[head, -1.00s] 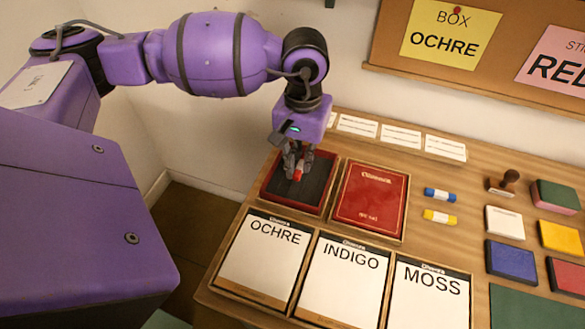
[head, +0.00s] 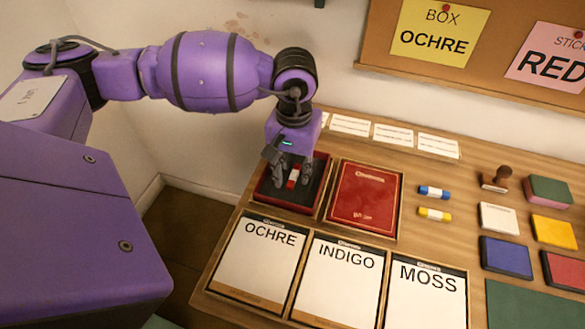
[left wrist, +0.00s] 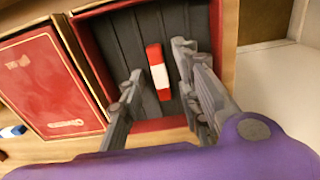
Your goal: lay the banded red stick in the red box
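The red stick with a white band (head: 293,178) lies in the open red box (head: 323,187), on its dark grooved lining. In the left wrist view the stick (left wrist: 157,70) lies on the lining inside the red walls (left wrist: 88,50). My left gripper (head: 292,183) is over the box with its fingers apart, one on each side of the stick. The left wrist view shows gaps between the stick and both fingers (left wrist: 160,62). My right gripper is not in view.
A closed red case or lid (head: 363,199) lies just right of the box. Blue (head: 434,192) and yellow (head: 435,214) banded sticks lie further right. Cards marked OCHRE (head: 262,262), INDIGO (head: 338,280) and MOSS (head: 427,295) line the front. A stamp (head: 497,180) and coloured blocks stand at the right.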

